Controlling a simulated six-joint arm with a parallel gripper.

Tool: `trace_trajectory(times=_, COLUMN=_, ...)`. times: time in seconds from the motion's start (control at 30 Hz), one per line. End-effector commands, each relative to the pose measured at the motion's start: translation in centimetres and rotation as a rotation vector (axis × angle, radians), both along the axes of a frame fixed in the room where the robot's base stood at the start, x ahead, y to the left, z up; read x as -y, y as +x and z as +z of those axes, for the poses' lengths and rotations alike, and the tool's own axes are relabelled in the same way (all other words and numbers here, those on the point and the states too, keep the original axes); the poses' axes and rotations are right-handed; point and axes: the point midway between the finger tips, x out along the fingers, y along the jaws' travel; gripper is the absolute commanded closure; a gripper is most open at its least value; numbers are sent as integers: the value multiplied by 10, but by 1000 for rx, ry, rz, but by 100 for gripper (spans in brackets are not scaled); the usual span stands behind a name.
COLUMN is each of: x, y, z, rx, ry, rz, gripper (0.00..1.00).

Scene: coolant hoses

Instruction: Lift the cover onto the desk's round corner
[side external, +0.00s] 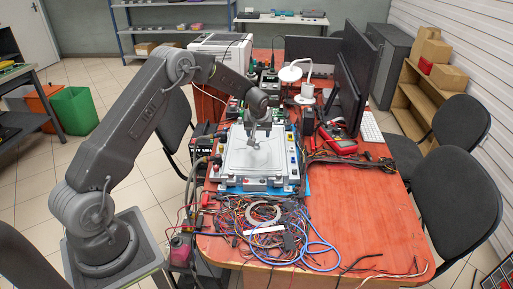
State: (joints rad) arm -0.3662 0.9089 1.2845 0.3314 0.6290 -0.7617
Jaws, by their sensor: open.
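A pale, flat cover (237,166) appears to lie on top of a whitish-grey unit (229,179) with coloured connectors around its edge, near the middle of the desk. My gripper (254,146) is open above the cover and overlaps its upper right part in the side external view. I cannot tell whether the fingertips touch the cover. The orange-red desk (355,205) has a rounded near right corner (424,264), with a few loose wires close to it. The part of the cover behind my gripper is hidden.
A tangle of wires (262,222) with a blue cable loop lies in front of the unit. A red meter (338,141), a white lamp (304,92) and monitors (355,75) stand behind and right. Chairs (457,207) flank the right side. The desk's right front is mostly bare.

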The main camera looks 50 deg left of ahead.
Motion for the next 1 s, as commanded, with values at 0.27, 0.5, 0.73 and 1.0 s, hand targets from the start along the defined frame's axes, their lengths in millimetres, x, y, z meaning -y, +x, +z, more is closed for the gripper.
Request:
trace_trajectory(times=0.27, x=-13, y=1, z=-37, rx=-2, ry=-1, rz=1, gripper=41)
trace_trajectory(times=0.5, x=-16, y=4, z=-48, rx=1, ry=-1, rz=0, gripper=41)
trace_trajectory(times=0.73, x=-16, y=4, z=-47, rx=0, ry=0, rz=-1, gripper=50)
trace_trajectory(times=1.0, x=-16, y=4, z=-47, rx=0, ry=0, rz=-1, gripper=76)
